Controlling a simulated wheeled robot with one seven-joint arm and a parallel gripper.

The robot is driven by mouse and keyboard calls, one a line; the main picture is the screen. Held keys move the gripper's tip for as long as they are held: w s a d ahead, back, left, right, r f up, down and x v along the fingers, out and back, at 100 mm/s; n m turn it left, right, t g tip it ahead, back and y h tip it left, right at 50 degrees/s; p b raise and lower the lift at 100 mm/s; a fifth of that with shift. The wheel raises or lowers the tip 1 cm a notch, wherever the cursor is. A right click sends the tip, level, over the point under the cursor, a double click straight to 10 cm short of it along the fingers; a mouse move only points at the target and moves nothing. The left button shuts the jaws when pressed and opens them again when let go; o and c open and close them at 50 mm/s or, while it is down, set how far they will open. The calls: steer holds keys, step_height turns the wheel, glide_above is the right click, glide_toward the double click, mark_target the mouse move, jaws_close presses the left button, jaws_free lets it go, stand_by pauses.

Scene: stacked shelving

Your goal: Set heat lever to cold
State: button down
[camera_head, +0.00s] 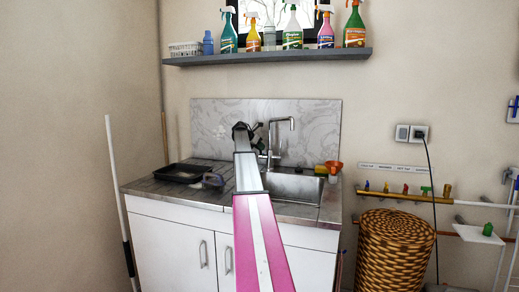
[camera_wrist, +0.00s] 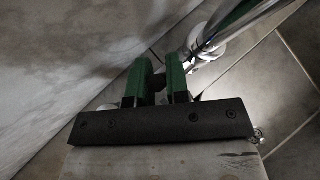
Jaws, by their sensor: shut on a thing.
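The chrome faucet (camera_head: 272,145) stands at the back of the sink. In the wrist view its shiny tube (camera_wrist: 238,22) runs from the upper right down to the right side of my gripper (camera_wrist: 158,70). My gripper's two green fingers are close together, with a narrow gap between them, shut on the heat lever beside the faucet body. The fingers hide most of the lever, so its exact angle cannot be told. In the head view my gripper (camera_head: 250,134) is just left of the faucet, and my arm blocks part of the counter.
The sink basin (camera_head: 293,187) lies right of my arm. A dark tray (camera_head: 184,172) is on the left of the counter. An orange cup (camera_head: 333,167) stands at the right. A shelf (camera_head: 270,57) with spray bottles hangs above. The marbled backsplash (camera_head: 320,125) is close behind my gripper.

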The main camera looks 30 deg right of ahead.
steer(key=c, duration=1.1)
jaws_free()
steer(key=v, duration=1)
steer(key=shift+a+r, duration=0.25)
steer(key=shift+r, duration=0.05)
steer(key=shift+w, duration=0.1)
